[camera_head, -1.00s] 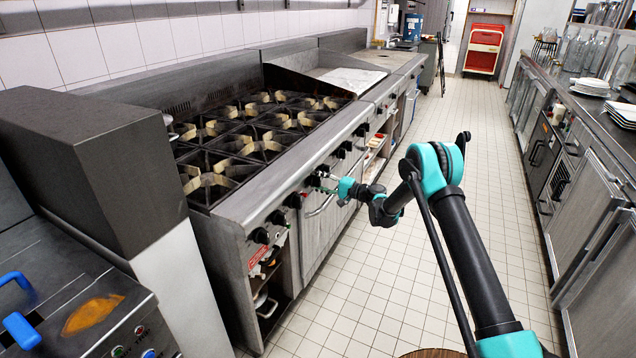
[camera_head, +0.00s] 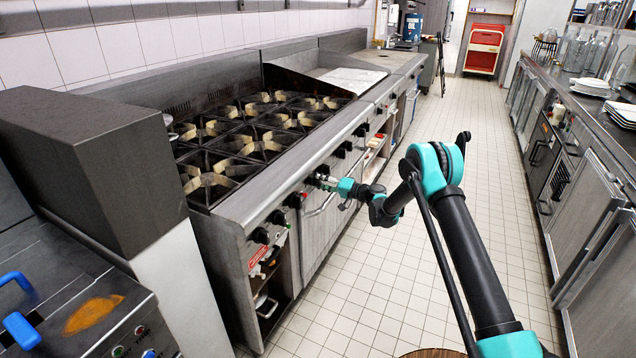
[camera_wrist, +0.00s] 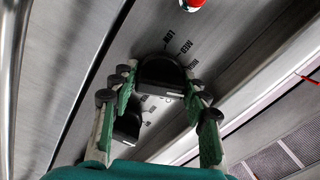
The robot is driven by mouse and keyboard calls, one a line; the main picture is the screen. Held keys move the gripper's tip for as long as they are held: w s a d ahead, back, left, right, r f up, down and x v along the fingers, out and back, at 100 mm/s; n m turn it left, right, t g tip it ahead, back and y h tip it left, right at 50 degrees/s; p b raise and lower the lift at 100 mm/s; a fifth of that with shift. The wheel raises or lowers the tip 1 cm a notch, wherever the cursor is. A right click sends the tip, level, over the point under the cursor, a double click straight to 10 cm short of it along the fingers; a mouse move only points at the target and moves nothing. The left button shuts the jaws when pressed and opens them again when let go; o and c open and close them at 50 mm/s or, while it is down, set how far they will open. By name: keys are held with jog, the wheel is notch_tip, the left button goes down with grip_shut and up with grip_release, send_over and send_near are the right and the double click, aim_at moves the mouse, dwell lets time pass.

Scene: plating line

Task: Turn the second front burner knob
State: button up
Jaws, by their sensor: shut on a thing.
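A black burner knob (camera_wrist: 160,72) sits between the two fingers of my gripper (camera_wrist: 160,92) in the wrist view, beside printed LOW and MED marks on the steel panel. My gripper is shut on this knob, with a finger on each side. In the head view my gripper (camera_head: 326,182) is at the front panel of the range (camera_head: 262,195), and it largely hides the knob there. A second black knob (camera_wrist: 127,126) shows in the wrist view, partly behind the left finger.
An oven handle (camera_head: 320,206) is just below. The tiled aisle (camera_head: 385,285) is clear; a steel counter (camera_head: 590,215) lines its right side.

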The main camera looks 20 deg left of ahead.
jog(key=shift+n, duration=2)
jog(key=o, duration=1.1)
jog(key=d, duration=0.8)
jog(key=s+d, duration=0.1)
jog(key=d, duration=0.3)
jog(key=shift+d, duration=0.1)
